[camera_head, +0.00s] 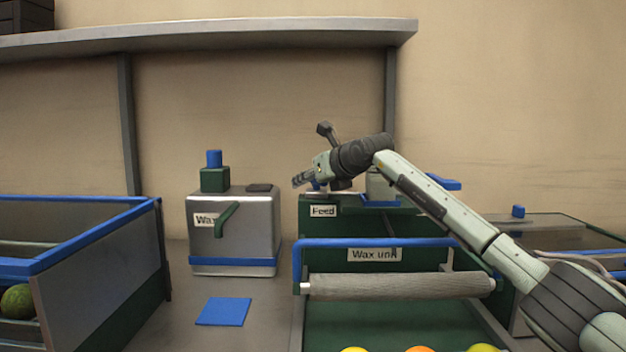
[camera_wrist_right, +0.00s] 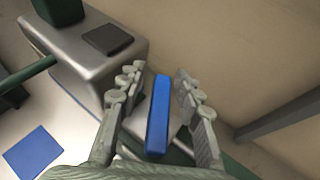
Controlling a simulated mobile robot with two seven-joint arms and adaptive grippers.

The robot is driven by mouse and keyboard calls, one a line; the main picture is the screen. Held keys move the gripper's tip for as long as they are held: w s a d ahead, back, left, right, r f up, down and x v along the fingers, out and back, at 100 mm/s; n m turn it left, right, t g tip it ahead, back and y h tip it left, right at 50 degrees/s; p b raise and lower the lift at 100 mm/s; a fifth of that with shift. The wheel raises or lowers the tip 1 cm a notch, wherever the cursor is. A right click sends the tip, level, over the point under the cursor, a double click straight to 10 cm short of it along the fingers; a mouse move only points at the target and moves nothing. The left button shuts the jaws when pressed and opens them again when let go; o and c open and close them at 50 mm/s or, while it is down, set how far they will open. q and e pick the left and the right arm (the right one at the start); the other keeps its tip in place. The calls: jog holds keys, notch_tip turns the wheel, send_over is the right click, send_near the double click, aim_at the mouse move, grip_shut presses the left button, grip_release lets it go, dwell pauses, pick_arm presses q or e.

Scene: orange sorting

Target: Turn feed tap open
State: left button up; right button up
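The feed tap shows as a long blue handle (camera_wrist_right: 158,115) in the right wrist view, lying between the fingers of my right gripper (camera_wrist_right: 158,76). The fingers are open, with a visible gap on each side of the handle. In the head view my right gripper (camera_head: 303,180) is above the "Feed" label (camera_head: 323,211) on the green wax unit (camera_head: 420,230). The tap is mostly hidden behind the gripper there. My left gripper is in neither view.
A grey wax tank (camera_head: 255,235) with a green lever (camera_head: 226,219) and blue cap stands left of the unit. A blue pad (camera_head: 223,311) lies on the counter. A grey roller (camera_head: 400,285) crosses the unit's front. A shelf (camera_head: 220,32) hangs above. A blue-rimmed crate (camera_head: 100,228) is left.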

jog(key=v, duration=1.2)
